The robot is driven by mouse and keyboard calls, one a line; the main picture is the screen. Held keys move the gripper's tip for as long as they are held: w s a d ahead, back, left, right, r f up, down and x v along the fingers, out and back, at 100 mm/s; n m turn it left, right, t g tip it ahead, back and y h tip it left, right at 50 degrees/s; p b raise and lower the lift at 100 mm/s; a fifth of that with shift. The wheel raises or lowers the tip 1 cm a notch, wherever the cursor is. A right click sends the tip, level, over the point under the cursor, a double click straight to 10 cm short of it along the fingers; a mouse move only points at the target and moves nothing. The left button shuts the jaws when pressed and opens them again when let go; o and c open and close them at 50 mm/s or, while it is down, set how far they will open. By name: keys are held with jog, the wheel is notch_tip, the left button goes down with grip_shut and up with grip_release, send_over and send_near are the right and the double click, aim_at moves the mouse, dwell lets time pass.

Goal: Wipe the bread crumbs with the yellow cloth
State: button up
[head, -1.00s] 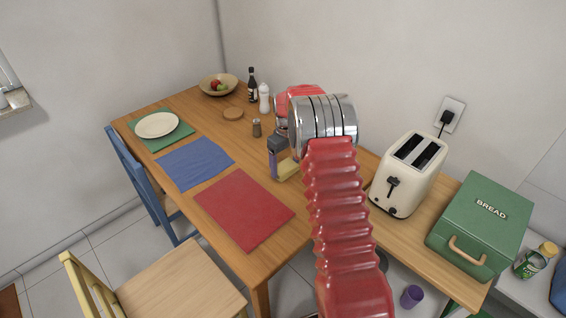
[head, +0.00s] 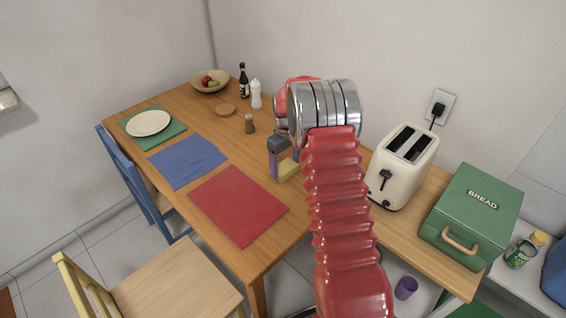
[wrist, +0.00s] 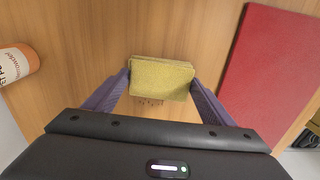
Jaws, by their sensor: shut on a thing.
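The yellow cloth (wrist: 161,78) shows as a folded, block-like pad in the wrist view. My gripper (wrist: 161,84) is shut on it, with one purple finger at each side. In the head view my gripper (head: 284,163) is over the wooden table (head: 228,150), and part of the yellow cloth (head: 288,168) shows at the fingers. Small dark bread crumbs (wrist: 150,101) lie on the wood along the cloth's near edge in the wrist view. The cloth may hide more crumbs. In the head view I cannot make out the crumbs. Whether the cloth touches the table is unclear.
A red mat (head: 238,205) lies left of my gripper, with a blue mat (head: 187,161) beyond. A brown shaker (head: 249,124) stands behind. The toaster (head: 402,168) and green bread box (head: 472,218) are at right. A labelled orange-and-white container (wrist: 17,64) is at the wrist view's left edge.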

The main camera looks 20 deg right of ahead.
jog(key=shift+s+f, duration=0.15)
jog(key=shift+s, duration=0.05)
jog(key=shift+s+d, duration=0.35)
jog(key=shift+s, duration=0.5)
jog(key=shift+s+d, duration=0.35)
jog(key=shift+s, duration=0.45)
jog(key=shift+w+r, duration=0.2)
jog(key=shift+w+a+f, duration=0.1)
jog(key=shift+w+a, duration=0.3)
jog(key=shift+w, duration=0.4)
jog(key=shift+w+a+f, duration=0.1)
jog(key=shift+w+a, duration=0.25)
jog(key=shift+w, duration=0.45)
jog(key=shift+w, duration=0.1)
jog(key=shift+w+a, duration=0.1)
jog(key=shift+w, duration=0.05)
jog(key=shift+w+a+r, duration=0.1)
jog(key=shift+w+a, duration=0.2)
jog(key=shift+w, duration=0.45)
jog(key=shift+w+a, duration=0.3)
jog(key=shift+w, duration=0.4)
jog(key=shift+w, duration=0.1)
